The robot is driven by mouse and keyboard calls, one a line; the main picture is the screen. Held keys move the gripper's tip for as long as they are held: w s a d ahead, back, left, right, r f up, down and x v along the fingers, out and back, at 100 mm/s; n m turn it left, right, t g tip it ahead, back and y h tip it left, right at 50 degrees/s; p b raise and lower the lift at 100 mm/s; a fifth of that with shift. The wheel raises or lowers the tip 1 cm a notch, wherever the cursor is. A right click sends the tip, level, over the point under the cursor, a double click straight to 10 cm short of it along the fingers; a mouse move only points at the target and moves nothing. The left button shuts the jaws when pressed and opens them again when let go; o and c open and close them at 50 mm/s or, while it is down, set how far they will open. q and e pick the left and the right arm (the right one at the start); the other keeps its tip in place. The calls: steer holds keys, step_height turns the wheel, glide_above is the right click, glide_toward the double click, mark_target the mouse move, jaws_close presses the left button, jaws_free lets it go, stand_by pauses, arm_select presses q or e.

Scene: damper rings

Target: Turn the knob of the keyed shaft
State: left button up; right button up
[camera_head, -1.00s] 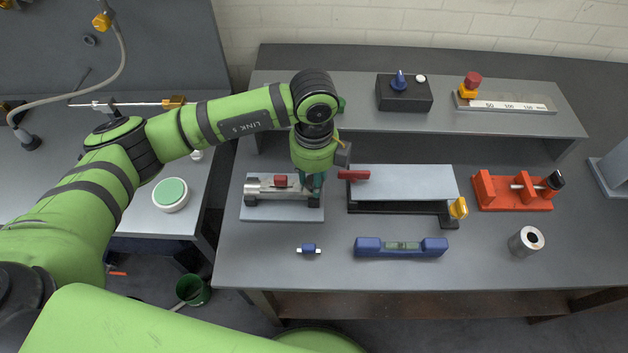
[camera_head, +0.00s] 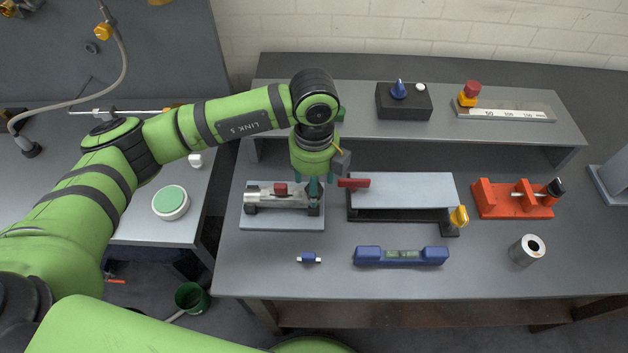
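The keyed shaft (camera_head: 262,198) is a silver cylinder lying level on dark supports above a light grey base plate (camera_head: 262,223), at the left of the main table. A small red block (camera_head: 281,188) sits on top of it. My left gripper (camera_head: 318,187) points down at the right end of the shaft. Its teal fingers are around or just above that end. The knob there is mostly hidden by the gripper, and I cannot tell whether the fingers touch it. My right gripper is not in view.
Right of the gripper stands a grey-topped fixture (camera_head: 408,188) with a red handle (camera_head: 353,183) close to my fingers. A blue level (camera_head: 401,256) and a small blue-and-white part (camera_head: 308,258) lie in front. A raised shelf (camera_head: 350,98) runs behind.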

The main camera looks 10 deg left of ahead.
arm_select(q)
steer(key=shift+r, duration=0.4)
steer(key=shift+r+p, duration=1.8)
steer(key=shift+r, duration=1.15)
steer(key=shift+f, duration=0.1)
